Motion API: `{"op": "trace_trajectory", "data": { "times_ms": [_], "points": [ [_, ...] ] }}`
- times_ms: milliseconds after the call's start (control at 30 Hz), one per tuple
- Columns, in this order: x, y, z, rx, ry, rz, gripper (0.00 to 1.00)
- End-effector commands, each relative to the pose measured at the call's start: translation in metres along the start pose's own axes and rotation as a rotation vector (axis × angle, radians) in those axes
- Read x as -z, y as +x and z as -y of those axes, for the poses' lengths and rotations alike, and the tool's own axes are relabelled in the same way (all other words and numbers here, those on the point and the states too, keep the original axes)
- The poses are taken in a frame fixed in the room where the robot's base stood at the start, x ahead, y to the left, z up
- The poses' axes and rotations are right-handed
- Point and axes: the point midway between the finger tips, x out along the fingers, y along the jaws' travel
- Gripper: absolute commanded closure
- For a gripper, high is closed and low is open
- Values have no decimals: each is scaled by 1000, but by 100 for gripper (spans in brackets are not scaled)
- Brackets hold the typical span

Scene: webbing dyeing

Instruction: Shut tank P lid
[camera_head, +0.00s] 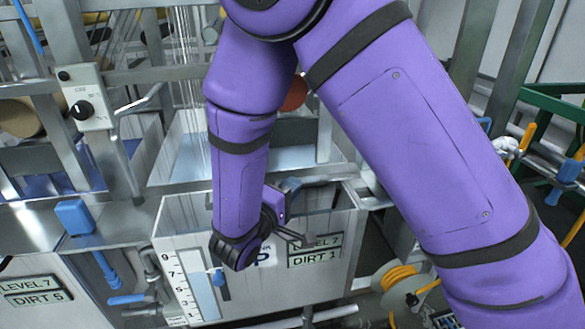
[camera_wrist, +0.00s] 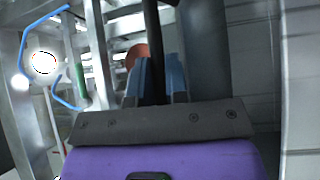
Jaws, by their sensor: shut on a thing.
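Tank P (camera_head: 325,225) is a grey metal box with a pale level scale and a plate reading LEVEL 7, DIRT 1 on its front. Its top looks open around my arm, and part of its inside shows. My gripper's blue fingers (camera_wrist: 159,82) are shut on a dark upright bar (camera_wrist: 153,35) in the wrist view. Whether this bar belongs to the lid cannot be told. In the head view my purple arm covers the tank's middle and hides the fingertips. I cannot clearly make out the lid.
A red ball (camera_head: 295,95) shows behind my arm. Another tank (camera_head: 55,290) marked LEVEL 7, DIRT 5 stands at the left. A control box (camera_head: 85,98) and metal frame stand behind. A yellow hose reel (camera_head: 398,282) and a green rack (camera_head: 550,103) are at the right.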

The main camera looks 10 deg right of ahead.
Motion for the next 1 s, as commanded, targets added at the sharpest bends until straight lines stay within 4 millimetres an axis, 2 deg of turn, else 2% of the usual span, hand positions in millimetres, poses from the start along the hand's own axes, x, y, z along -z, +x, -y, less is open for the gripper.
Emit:
{"op": "trace_trajectory", "data": {
  "times_ms": [33,200,300,600,1000],
  "points": [
    [-2,-2,11,-27,21,-3,100],
    [-10,-8,35,-25,26,-1,100],
    [-13,-12,51,-85,86,-3,100],
    [-20,-18,88,-221,232,-4,100],
    [-22,-19,112,-304,326,-4,100]
  ]
}}
